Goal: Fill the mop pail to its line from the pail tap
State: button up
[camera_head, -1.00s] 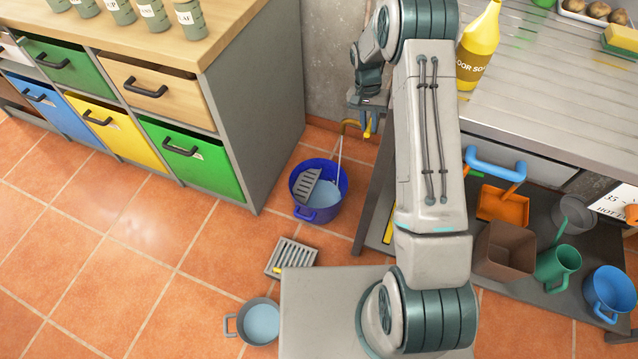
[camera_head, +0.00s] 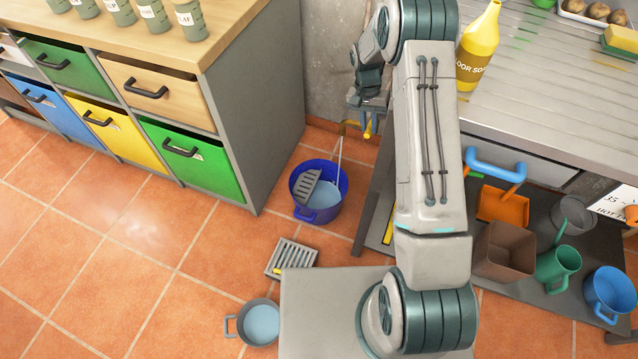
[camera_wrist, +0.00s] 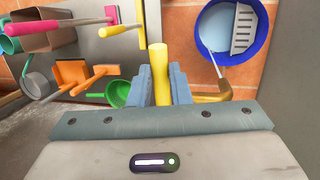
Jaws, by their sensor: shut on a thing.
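The blue mop pail (camera_head: 318,211) stands on the tiled floor below the tap, with a grey slatted wringer (camera_head: 306,187) at its left side. Pale blue water (camera_head: 324,196) lies inside; I cannot make out a fill line. The brass tap spout (camera_head: 351,127) sends a thin stream down into the pail. In the wrist view the pail (camera_wrist: 200,41) is at the upper right, and the spout (camera_wrist: 212,96) is below it. My gripper (camera_wrist: 160,84) is shut on a yellow tap handle (camera_wrist: 158,60). In the head view my gripper (camera_head: 368,122) is small and partly hidden.
A grey floor drain (camera_head: 291,257) and a grey pot of water (camera_head: 259,323) are on the floor. Drawers (camera_head: 190,160) stand left. A metal bench (camera_head: 560,110) stands right, above a shelf with a brown bin (camera_head: 505,250) and jugs. The tiled floor at left is clear.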

jog(key=shift+s+f+t+b, duration=0.15)
jog(key=shift+f+t+b, duration=0.25)
jog(key=shift+b, duration=0.45)
jog(key=shift+s+a+f+t+h+b, duration=0.15)
jog(key=shift+f+t+h+b, duration=0.25)
jog(key=shift+b, duration=0.65)
jog(key=shift+r, duration=0.1)
jog(key=o, duration=0.8)
jog(key=shift+p+v, duration=2.1)
jog(key=shift+v, duration=1.45)
